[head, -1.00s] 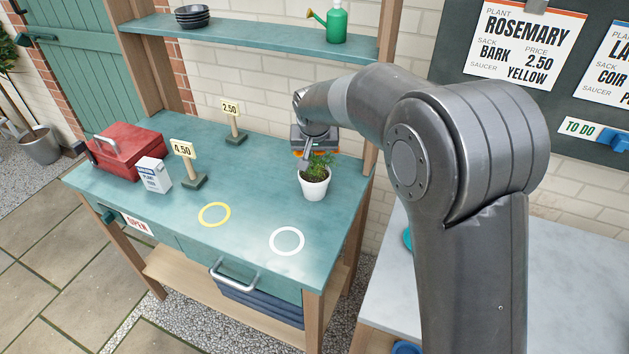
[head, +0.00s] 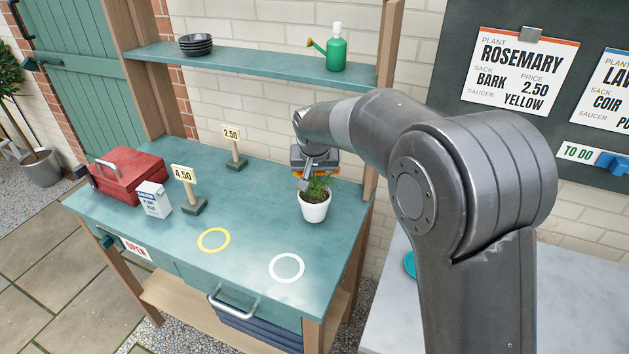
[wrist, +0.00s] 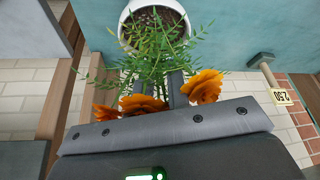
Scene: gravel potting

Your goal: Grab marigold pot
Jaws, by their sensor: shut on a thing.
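The marigold pot (head: 314,210) is a white pot with dark soil, green foliage and orange flowers. It stands upright at the right side of the green bench, behind the white ring. In the wrist view the pot (wrist: 130,30) is at the top, with the foliage and orange flowers in front of the jaws. My gripper (head: 312,178) is over the plant, its fingers reaching down into the foliage.
A yellow ring (head: 214,229) and a white ring (head: 287,256) mark the bench front. Price signs (head: 183,175) (head: 231,133), a white packet (head: 153,201) and a red toolbox (head: 127,174) stand left. A shelf (head: 260,62) with a green watering can (head: 336,50) hangs above.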

